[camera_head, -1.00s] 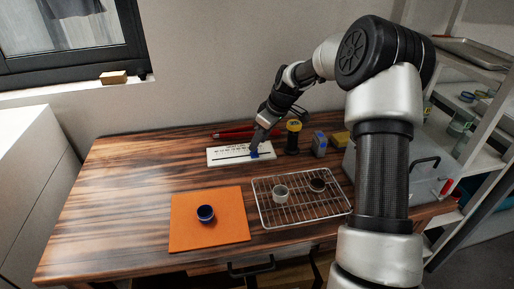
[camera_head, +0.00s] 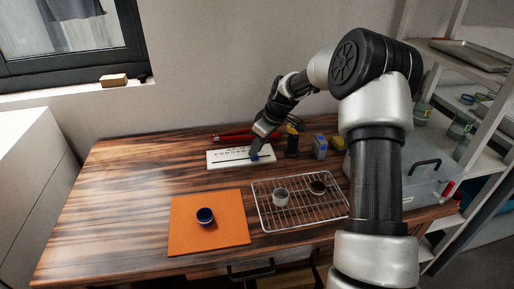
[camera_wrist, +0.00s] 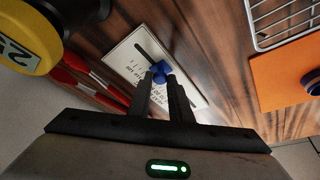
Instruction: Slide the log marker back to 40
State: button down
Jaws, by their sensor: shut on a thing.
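The log marker (camera_wrist: 159,70) is a small blue piece on the white log board (camera_wrist: 122,58). In the head view the board (camera_head: 225,158) lies on the wooden table near the wall, and the blue marker (camera_head: 254,157) is toward its right end. My gripper (camera_wrist: 160,82) is shut on the marker in the wrist view; in the head view it reaches down to the board (camera_head: 257,150). The board has a dark slot and printed numbers. My fingers cover part of the scale, so I cannot tell which number the marker is at.
Red tools (camera_head: 232,137) lie behind the board. A black-and-yellow container (camera_head: 292,143) and a blue box (camera_head: 320,146) stand to its right. A wire rack (camera_head: 300,208) with two cups and an orange mat (camera_head: 185,235) with a blue cup (camera_head: 205,216) are in front.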

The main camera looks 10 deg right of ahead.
send_over(218, 164)
jog(key=shift+s, duration=0.1)
jog(key=c, duration=1.6)
grip_release()
jog(key=shift+a, duration=0.1)
jog(key=shift+r, duration=0.15)
jog(key=p+v, duration=0.4)
jog(key=v, duration=1.3)
jog(key=shift+s+r, duration=0.1)
jog(key=shift+s, duration=0.05)
